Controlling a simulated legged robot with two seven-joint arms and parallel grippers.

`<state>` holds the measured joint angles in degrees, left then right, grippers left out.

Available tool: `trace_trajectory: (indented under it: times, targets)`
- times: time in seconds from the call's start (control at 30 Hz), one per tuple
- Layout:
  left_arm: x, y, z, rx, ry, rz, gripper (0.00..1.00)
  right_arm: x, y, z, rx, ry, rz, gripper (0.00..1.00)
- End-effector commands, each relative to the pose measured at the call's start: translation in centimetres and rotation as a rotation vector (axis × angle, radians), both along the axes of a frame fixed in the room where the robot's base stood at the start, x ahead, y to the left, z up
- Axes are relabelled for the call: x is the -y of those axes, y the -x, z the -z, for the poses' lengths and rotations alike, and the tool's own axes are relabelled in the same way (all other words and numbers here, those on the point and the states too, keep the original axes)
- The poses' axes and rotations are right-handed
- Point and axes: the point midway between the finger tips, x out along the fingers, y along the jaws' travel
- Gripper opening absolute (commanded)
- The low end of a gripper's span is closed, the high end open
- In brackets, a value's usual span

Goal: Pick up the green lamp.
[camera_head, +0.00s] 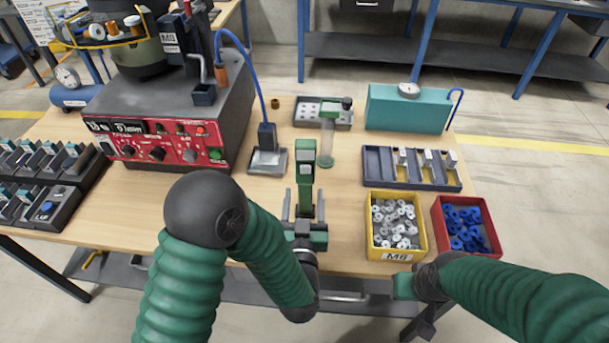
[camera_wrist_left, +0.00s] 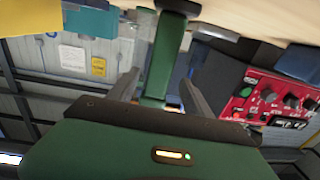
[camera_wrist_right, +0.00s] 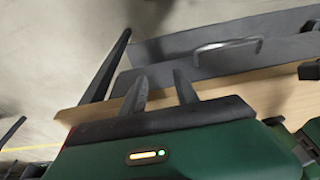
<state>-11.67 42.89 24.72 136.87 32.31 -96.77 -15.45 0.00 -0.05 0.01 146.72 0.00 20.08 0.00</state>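The green lamp (camera_head: 305,166) is a slim green body with a darker green head, near the front middle of the table. My left gripper (camera_head: 304,200) is open, with one finger on each side of the lamp. In the left wrist view the green lamp (camera_wrist_left: 161,60) runs between the two fingers of the left gripper (camera_wrist_left: 160,85), with visible gaps on both sides. Its far end is dark. My right gripper (camera_wrist_right: 160,78) is open and empty, in front of the table edge at the right.
Behind the lamp stand a green-topped piece with a clear tube (camera_head: 325,148) and a grey tray (camera_head: 303,113). A red-fronted feeder (camera_head: 150,146) is at left. A yellow bin (camera_head: 375,245), a red bin (camera_head: 490,230) and a dark slotted rack (camera_head: 375,168) are at right.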

Motion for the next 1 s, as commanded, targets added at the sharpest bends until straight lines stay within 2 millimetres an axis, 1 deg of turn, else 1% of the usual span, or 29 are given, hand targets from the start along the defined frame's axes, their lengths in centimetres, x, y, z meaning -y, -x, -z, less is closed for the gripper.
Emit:
trace_trajectory:
  times: [0.03, 0.07, 0.43, 0.83, 1.0]
  targets:
    - [0.0, -0.1, 0.1, -0.002, 0.0, -0.001, 0.53, 0.0, 0.0, 0.0, 0.0, 0.0, 0.0, 0.36]
    - [0.0, -0.1, 0.1, -0.003, 0.0, -0.001, 0.49, 0.0, 0.0, 0.0, 0.0, 0.0, 0.0, 0.36]
    - [0.0, -0.2, 0.2, -0.003, 0.0, -0.001, 0.01, 0.0, 0.0, 0.0, 0.0, 0.0, 0.0, 0.36]
    - [0.0, -0.2, 0.0, 0.0, 0.0, -0.001, 0.0, 0.0, 0.0, 0.0, 0.0, 0.0, 0.0, 0.36]
    - [-0.1, -0.7, -0.8, 0.002, 0.0, -0.002, 0.0, 0.0, 0.0, -0.7, 0.0, 0.0, 0.0, 0.36]
